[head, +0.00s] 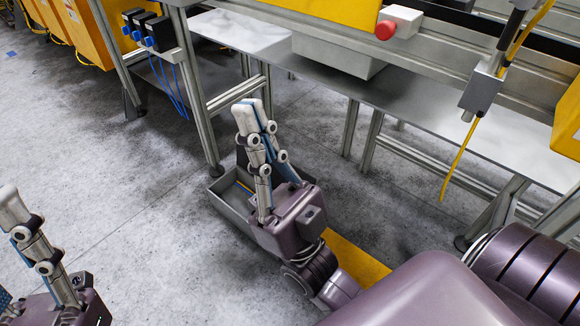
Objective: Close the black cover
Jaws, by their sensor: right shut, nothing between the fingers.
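I cannot make out a black cover for certain in the head view. My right gripper (254,108) is near the middle, with its fingers pointing up and their tips together. It is shut and empty. It stands in front of a grey open tray (231,211) low down and hides much of it. My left gripper (12,208) is at the left edge and partly cut off. One finger shows clearly, so I cannot tell whether it is open.
A metal-framed workbench (290,57) with a lower shelf runs across the back. Black boxes with blue plugs (160,33) hang at the upper left. A yellow surface (352,258) shows below my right gripper. The left floor is clear.

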